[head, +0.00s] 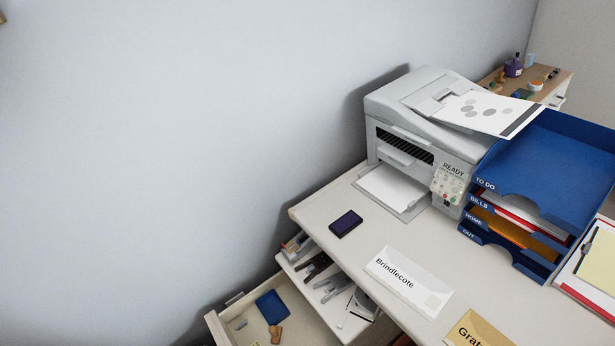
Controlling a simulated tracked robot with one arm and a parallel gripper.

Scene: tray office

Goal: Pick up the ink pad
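A small dark, purple-topped rectangular pad, which looks like the ink pad (345,223), lies flat on the white desk (315,214). It is near the desk's left end, in front of and to the left of the printer. Nothing covers it. My gripper does not show clearly in this view, so I cannot tell its state or its distance from the pad. A small dark shape at the bottom edge is too cut off to identify.
A grey printer (425,125) and blue stacked trays (555,170) stand at the back right. A white envelope (408,281) lies right of the pad, a tan envelope (477,331) nearer. Below left are an open drawer (222,330) and a shelf of stationery. Desk around the pad is clear.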

